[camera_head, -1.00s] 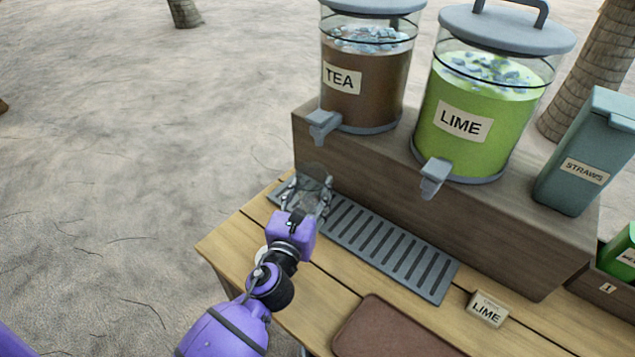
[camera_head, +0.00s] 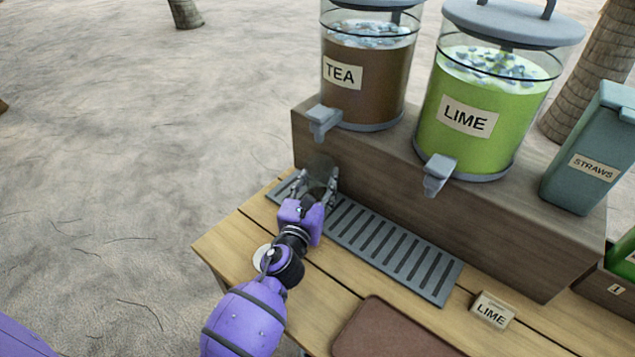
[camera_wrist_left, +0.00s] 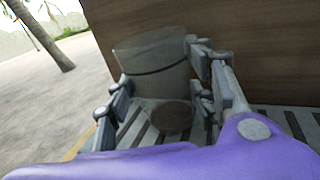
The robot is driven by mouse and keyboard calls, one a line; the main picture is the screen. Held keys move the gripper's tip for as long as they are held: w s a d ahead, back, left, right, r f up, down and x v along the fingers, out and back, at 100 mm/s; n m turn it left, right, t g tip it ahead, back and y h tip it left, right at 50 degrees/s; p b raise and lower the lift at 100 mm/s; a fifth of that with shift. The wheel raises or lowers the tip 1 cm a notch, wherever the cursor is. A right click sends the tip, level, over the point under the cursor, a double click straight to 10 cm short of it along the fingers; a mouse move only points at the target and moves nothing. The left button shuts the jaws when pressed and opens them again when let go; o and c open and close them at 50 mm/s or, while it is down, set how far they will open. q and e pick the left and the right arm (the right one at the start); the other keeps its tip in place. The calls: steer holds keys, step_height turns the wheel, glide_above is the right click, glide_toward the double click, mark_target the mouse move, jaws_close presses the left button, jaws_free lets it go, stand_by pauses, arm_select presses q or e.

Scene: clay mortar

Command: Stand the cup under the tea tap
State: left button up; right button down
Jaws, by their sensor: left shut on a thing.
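The clear cup (camera_wrist_left: 158,85) is between the fingers of my left gripper (camera_head: 318,186), which is shut on it. In the left wrist view the cup looks upright and close above or on the drip grate; I cannot tell whether it touches. In the head view the cup (camera_head: 319,168) is faint against the wooden riser. The tea tap (camera_head: 323,121) juts from the brown tea dispenser (camera_head: 366,85), above the cup and gripper. The grey drip grate (camera_head: 440,290) runs along the riser's foot. My right gripper is not in view.
The wooden riser (camera_head: 400,190) stands right behind the cup. The lime dispenser (camera_head: 480,110) with its tap (camera_head: 438,173), a straws bin (camera_head: 590,150), a small lime sign (camera_head: 491,309) and a brown tray (camera_head: 390,335) are to the right. Open sand lies left of the table.

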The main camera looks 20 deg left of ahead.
arm_select(q)
steer(key=o, duration=0.8)
steer(key=shift+f, duration=0.25)
steer(key=o, duration=0.4)
steer(key=shift+r, duration=0.1)
steer(key=shift+o, duration=0.2)
steer(key=shift+r, duration=0.15)
steer(key=s, duration=1.2)
steer(key=shift+d+b, duration=0.3)
